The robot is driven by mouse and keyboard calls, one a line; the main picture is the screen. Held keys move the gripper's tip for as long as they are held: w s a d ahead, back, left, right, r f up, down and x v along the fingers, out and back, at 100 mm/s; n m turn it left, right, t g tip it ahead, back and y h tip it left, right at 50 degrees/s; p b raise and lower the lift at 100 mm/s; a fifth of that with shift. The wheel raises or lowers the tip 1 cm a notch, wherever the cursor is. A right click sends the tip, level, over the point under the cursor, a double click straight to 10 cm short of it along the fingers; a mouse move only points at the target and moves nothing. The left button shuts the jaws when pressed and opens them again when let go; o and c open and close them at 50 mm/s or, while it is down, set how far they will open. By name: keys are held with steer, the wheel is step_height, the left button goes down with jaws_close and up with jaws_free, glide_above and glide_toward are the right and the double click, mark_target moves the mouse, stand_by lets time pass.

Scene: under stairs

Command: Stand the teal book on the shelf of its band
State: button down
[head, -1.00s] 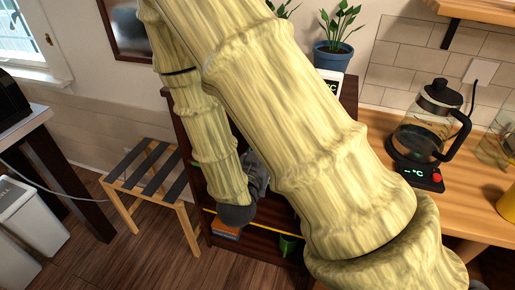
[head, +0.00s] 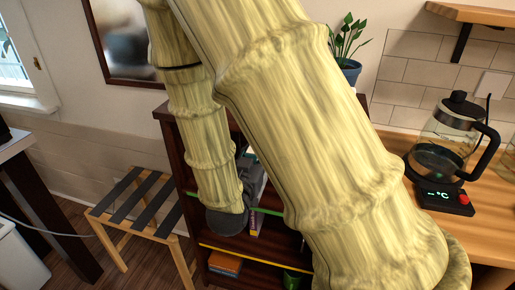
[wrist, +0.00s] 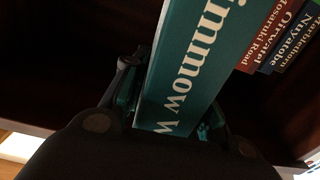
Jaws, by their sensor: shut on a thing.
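The teal book (wrist: 190,65) with large pale lettering fills the middle of the wrist view, tilted in the picture. My gripper (wrist: 168,108) is shut on it, one finger on each side. In the head view my gripper (head: 252,182) is at the front of a dark brown shelf unit (head: 178,150), partly hidden by my arm. A green band (head: 266,211) runs along one shelf edge and a yellow band (head: 255,257) along the edge below. Whether the book's far end is inside the shelf, or touches it, I cannot tell.
A red book (wrist: 275,32) and a dark blue book (wrist: 292,45) stand right of the teal book in the wrist view. Orange and blue books (head: 225,263) lie on the lower shelf. A slatted stool (head: 140,205) stands left; a counter with a kettle (head: 445,140) is right.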

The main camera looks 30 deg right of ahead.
steer(key=shift+w+d+f+b, duration=0.15)
steer(key=shift+w+f+b, duration=0.1)
steer(key=shift+b, duration=0.7)
steer(key=w+d+f, duration=0.4)
steer(key=w+d, duration=0.3)
steer(key=w, duration=0.4)
steer(key=shift+d+f, duration=0.2)
steer(key=c, duration=1.6)
jaws_free()
steer(key=shift+f, duration=0.15)
steer(key=o, duration=0.5)
